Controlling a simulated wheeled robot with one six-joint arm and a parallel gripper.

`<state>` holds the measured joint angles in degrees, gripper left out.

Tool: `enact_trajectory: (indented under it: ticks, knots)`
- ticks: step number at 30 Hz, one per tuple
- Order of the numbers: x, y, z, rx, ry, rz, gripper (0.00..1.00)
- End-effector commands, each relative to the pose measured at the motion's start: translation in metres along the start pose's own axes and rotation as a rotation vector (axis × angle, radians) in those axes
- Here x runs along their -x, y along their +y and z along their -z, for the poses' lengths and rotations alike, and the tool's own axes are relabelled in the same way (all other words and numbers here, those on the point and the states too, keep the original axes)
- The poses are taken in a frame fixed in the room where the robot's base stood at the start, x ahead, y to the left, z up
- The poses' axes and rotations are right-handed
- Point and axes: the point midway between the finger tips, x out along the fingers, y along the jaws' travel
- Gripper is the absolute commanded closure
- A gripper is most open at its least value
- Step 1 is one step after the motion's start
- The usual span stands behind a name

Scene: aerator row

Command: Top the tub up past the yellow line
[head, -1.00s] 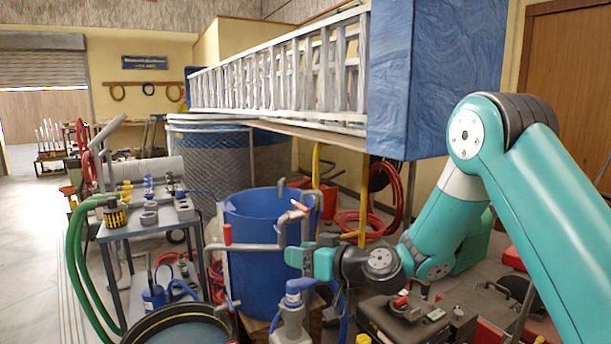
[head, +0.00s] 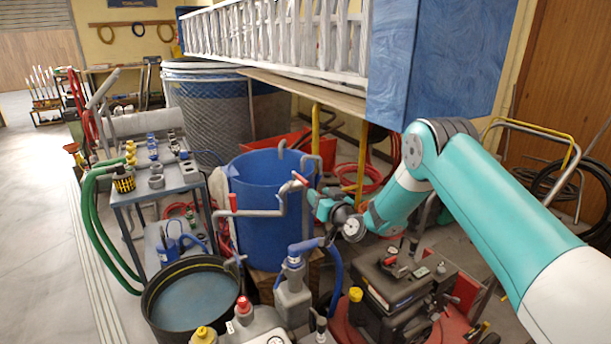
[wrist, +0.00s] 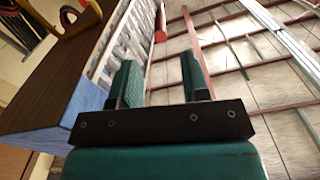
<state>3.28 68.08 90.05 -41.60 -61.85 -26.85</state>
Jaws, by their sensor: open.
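A black round tub (head: 150,312) with a yellowish band inside its rim stands on the floor at the lower left of the head view. Bluish water (head: 195,298) lies in it below the rim. Behind it to the right is a blue barrel (head: 262,225) with grey bent pipes (head: 262,212) at its front, carrying red-tipped handles (head: 301,179). My gripper (head: 316,205) is just right of the barrel, close to the right red handle; I cannot tell whether they touch. In the wrist view my gripper (wrist: 160,82) is open and empty, pointing up toward the roof.
A grey cart (head: 165,190) with fittings and a green hose (head: 92,215) stands left. Grey canisters (head: 293,295) and a black machine (head: 395,285) crowd the front. Floor at far left is clear.

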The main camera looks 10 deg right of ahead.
Motion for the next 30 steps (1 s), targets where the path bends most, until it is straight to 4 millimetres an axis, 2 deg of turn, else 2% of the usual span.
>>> enact_trajectory:
  ticks: [3, 9, 15, 21, 29, 30]
  knots:
    - [-0.025, -0.002, 0.003, 0.003, 0.002, 0.005, 0.58]
    - [-0.059, -0.002, 0.001, 0.001, 0.001, 0.002, 0.58]
    - [-0.08, -0.001, 0.0, 0.0, 0.0, 0.002, 0.58]
    - [-0.088, 0.0, -0.001, -0.001, -0.002, 0.0, 0.58]
    - [-0.088, 0.0, -0.001, -0.001, -0.001, 0.0, 0.58]
    - [-0.088, 0.0, -0.001, -0.001, -0.001, 0.0, 0.67]
